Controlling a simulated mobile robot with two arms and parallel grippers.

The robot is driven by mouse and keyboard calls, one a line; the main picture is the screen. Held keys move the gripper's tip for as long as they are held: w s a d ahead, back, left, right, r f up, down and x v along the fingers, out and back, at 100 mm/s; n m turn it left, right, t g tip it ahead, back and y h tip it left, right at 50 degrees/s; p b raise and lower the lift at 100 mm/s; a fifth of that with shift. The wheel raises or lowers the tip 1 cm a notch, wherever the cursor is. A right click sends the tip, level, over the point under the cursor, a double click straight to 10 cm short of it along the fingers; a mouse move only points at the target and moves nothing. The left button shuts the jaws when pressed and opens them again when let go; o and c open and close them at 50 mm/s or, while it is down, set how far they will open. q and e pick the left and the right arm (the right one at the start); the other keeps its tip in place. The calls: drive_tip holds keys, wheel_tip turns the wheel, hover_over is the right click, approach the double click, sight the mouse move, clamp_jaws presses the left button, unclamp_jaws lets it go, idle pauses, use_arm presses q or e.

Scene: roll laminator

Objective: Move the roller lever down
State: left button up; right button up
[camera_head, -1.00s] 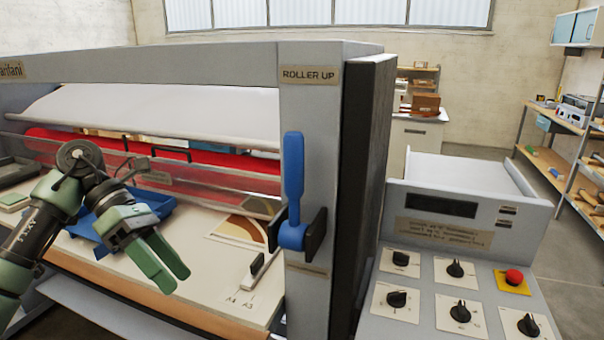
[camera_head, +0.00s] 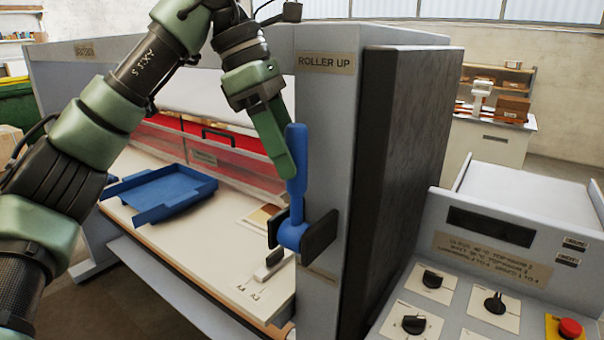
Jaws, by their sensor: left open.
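The blue roller lever (camera_head: 297,172) stands upright on the grey front post of the laminator, below a "ROLLER UP" label (camera_head: 326,62). Its round blue hub (camera_head: 293,235) sits between two dark plates. My left gripper (camera_head: 280,158) is open and points down at the upper part of the lever. A green finger shows just left of the handle, very close to it; I cannot tell whether it touches. The other finger is not clearly seen. My right gripper is not in view.
A blue tray (camera_head: 160,195) lies on the pale feed table (camera_head: 225,222) to the left, behind my arm. A control panel with knobs (camera_head: 496,302) and a red button (camera_head: 570,327) stands at the right. A dark side panel (camera_head: 400,180) adjoins the post.

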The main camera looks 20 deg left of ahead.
sight(306, 170)
use_arm(q)
drive_tip(key=shift+w+d+f, duration=0.2)
drive_tip(key=shift+d+f, duration=0.35)
drive_tip(key=shift+f, duration=0.05)
drive_tip(key=shift+w+d+f, duration=0.15)
drive_tip(key=shift+d+f, duration=0.4)
drive_tip(key=shift+f, duration=0.05)
drive_tip(key=shift+s+d+f, duration=0.1)
drive_tip(key=shift+d+f, duration=0.2)
drive_tip(key=shift+f, duration=0.05)
drive_tip(key=shift+s+a, duration=0.1)
drive_tip(key=shift+a, duration=0.15)
drive_tip(key=shift+c, duration=0.2)
drive_tip(key=c, duration=1.1)
clamp_jaws()
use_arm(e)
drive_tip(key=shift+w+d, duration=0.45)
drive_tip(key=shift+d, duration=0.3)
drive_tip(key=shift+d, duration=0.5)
